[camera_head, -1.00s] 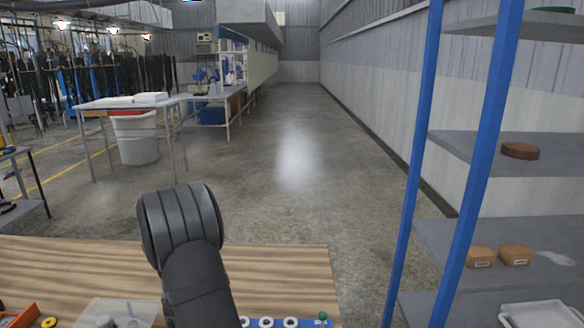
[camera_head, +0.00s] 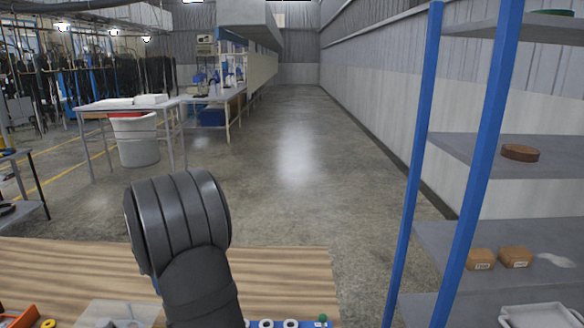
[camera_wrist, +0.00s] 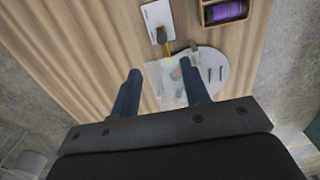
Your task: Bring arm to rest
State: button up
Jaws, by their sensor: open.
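My arm shows in the head view as a thick dark ribbed link rising from the bottom, left of the middle, above the wooden table (camera_head: 285,268). My gripper is not visible in the head view. In the wrist view my gripper (camera_wrist: 163,88) is open, its two dark blue fingers apart with nothing between the tips. It hangs above the same wooden table (camera_wrist: 95,45). A clear bag-like piece (camera_wrist: 166,76) lies on the table beyond the fingertips.
A pale round plate (camera_wrist: 217,68) and a container with a purple item (camera_wrist: 226,11) are on the table. An orange tray (camera_head: 18,317) is at the front left. A blue-posted shelf (camera_head: 470,165) stands close on the right. The middle aisle is clear.

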notch_tip(320, 180, down, 8)
jog(key=shift+d+f, duration=0.15)
jog(key=shift+f, duration=0.1)
jog(key=shift+o, duration=0.9)
jog(key=o, duration=1.1)
jog(key=a+r, duration=0.4)
jog(key=r, duration=0.5)
notch_tip(320, 180, down, 9)
jog(key=shift+f, duration=0.2)
notch_tip(320, 180, up, 10)
